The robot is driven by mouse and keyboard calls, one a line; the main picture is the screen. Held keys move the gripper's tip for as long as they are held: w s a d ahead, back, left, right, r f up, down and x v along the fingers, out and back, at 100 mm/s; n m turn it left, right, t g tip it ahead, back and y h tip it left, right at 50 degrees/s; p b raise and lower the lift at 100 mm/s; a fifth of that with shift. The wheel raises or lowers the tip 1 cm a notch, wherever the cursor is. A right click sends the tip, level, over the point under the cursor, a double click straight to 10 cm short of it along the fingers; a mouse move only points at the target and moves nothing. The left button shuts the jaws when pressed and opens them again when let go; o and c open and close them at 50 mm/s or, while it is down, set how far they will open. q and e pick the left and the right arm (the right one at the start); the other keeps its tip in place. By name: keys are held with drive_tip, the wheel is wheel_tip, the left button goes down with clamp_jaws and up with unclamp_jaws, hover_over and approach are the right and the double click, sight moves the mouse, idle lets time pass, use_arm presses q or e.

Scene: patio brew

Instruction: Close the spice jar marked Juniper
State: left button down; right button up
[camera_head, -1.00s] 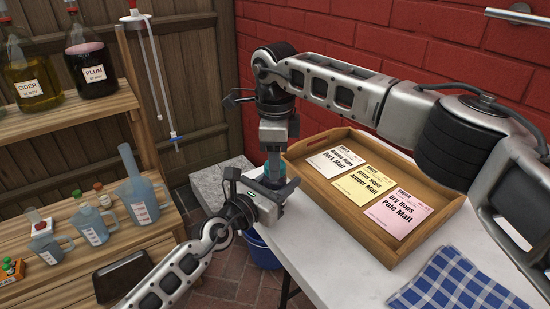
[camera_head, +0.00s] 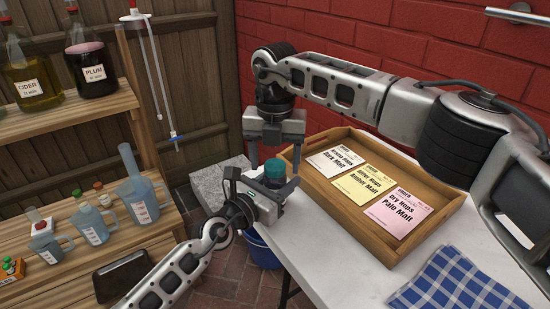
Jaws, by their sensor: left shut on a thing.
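A small jar with a teal-green top (camera_head: 274,169) is held upright between the fingers of my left gripper (camera_head: 272,188). The fingers hide most of its body and its label, so I cannot read the name Juniper. The top looks seated, but I cannot tell how tightly. My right gripper (camera_head: 275,152) points down just above the jar. Its two fingers are spread wide, one to each side above the top, with nothing between them.
A wooden tray (camera_head: 421,243) with three label cards stands on the white table (camera_head: 330,262) to the right. A blue checked cloth (camera_head: 455,284) lies at the front. Wooden shelves (camera_head: 75,118) with bottles and jugs are at left. A blue bucket (camera_head: 263,252) stands below.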

wheel_tip(320, 180, up, 12)
idle(0.6)
use_arm(q)
drive_tip(key=c, duration=0.7)
unclamp_jaws()
drive_tip(key=shift+s+a, duration=0.35)
drive_tip(key=shift+s, duration=0.05)
drive_tip(key=shift+v, duration=7.45)
use_arm(e)
drive_tip(key=shift+r, duration=0.25)
